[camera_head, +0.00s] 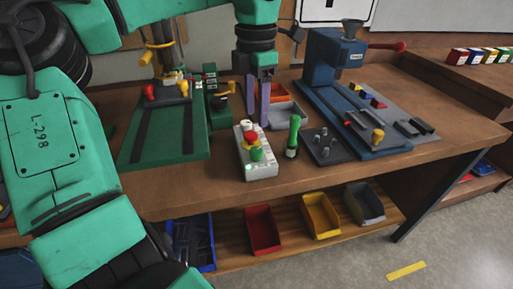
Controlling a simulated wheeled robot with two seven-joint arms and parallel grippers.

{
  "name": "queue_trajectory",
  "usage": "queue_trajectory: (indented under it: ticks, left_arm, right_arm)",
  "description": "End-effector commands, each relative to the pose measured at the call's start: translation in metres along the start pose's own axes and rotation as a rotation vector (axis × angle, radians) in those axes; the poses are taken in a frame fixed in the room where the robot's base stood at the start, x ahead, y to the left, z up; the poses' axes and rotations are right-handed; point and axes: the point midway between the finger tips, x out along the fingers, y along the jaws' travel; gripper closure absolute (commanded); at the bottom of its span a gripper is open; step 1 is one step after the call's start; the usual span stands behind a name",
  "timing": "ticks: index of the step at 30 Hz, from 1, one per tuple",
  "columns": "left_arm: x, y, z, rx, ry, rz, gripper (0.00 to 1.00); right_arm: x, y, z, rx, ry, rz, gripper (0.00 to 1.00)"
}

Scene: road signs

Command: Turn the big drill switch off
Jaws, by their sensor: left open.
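My left gripper (257,103) hangs down over the workbench with its two purple fingers open and empty. It is above and just behind a light grey control box (262,171), which carries a red button (251,137) and a green button (257,155). The fingers look apart from the box. A green drill machine (165,135) stands at the left of the bench, partly hidden by my arm, with a red knob (149,90) and a yellow knob (183,87) on it. I cannot tell which control is the big drill switch. My right gripper is not in view.
A blue machine (325,65) with a red handle stands right of the gripper. A green-handled tool (293,134) stands right beside the control box. Orange and grey bins (285,115) lie behind. Red (263,230) and yellow (320,215) bins are on the lower shelf.

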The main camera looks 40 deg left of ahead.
Motion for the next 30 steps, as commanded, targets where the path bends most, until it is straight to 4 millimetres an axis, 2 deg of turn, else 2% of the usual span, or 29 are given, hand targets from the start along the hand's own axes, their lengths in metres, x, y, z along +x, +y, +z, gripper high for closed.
queue_trajectory:
  ticks: [1, 6, 10, 15, 21, 22, 26, 30]
  left_arm:
    - [0.016, -0.001, -0.001, 0.003, 0.003, -0.005, 0.46]
    - [0.061, -0.001, -0.001, 0.002, 0.003, -0.005, 0.46]
    - [0.087, -0.001, 0.000, 0.002, 0.002, -0.004, 0.46]
    - [0.103, -0.001, 0.000, 0.000, -0.001, -0.002, 0.46]
    - [0.104, -0.001, 0.000, 0.001, -0.001, -0.002, 0.46]
    - [0.104, -0.001, 0.000, 0.001, -0.001, -0.002, 0.49]
    - [0.104, -0.001, 0.000, 0.000, -0.001, -0.002, 0.99]
    - [0.104, -0.001, 0.000, 0.002, -0.001, -0.002, 1.00]
  right_arm:
    - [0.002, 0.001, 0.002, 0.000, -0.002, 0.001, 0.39]
    - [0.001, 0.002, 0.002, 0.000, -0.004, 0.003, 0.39]
    - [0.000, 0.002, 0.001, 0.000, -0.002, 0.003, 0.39]
    - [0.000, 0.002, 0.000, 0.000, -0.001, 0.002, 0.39]
    - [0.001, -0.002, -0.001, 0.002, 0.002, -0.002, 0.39]
    - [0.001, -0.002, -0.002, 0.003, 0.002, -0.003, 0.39]
    - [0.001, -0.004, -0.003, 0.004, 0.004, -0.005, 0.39]
    - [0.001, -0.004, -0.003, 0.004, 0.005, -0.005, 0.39]
